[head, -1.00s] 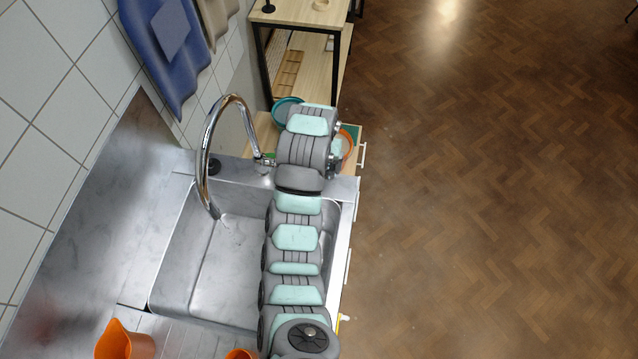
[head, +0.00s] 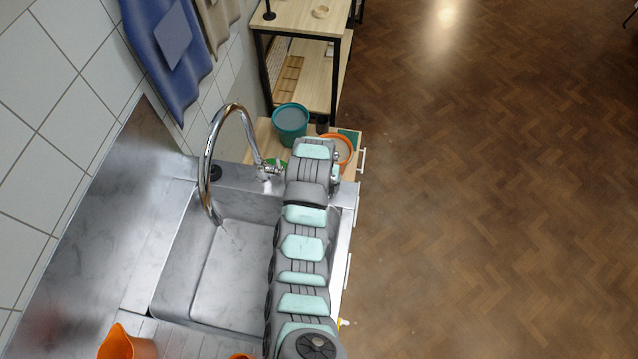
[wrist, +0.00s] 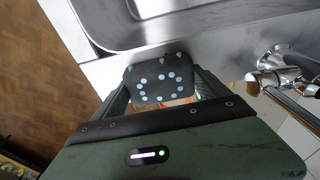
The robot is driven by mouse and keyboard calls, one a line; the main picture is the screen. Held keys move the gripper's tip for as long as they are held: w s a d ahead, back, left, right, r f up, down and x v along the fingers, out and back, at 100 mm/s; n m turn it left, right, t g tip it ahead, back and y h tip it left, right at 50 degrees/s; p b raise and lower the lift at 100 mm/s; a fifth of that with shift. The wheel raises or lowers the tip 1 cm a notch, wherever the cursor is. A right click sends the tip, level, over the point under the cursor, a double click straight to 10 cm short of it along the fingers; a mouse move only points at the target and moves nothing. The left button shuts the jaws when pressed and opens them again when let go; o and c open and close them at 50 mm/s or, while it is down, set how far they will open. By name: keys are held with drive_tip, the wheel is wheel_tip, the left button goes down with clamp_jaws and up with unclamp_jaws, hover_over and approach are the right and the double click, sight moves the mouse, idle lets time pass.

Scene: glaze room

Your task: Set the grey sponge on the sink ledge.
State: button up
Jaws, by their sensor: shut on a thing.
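The grey sponge (wrist: 162,80), dark with pale spots, is between the fingers of my gripper (wrist: 163,92) in the wrist view. My gripper is shut on it. The metal sink ledge (wrist: 100,70) shows just beyond and beside the sponge; I cannot tell whether the sponge touches it. In the head view my arm hides the gripper and the sponge. There the ledge (head: 240,176) runs along the far side of the sink basin (head: 235,270), with my arm reaching over its right end.
A chrome tap (head: 208,150) arches over the basin; its base (wrist: 285,62) is right of my gripper in the wrist view. Past the sink, a teal bucket (head: 290,124) and an orange-rimmed bowl (head: 341,150) stand on a wooden surface. An orange jug (head: 124,344) is at near left.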

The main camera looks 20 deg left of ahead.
drive_tip(key=o, duration=1)
drive_tip(key=shift+o, duration=0.2)
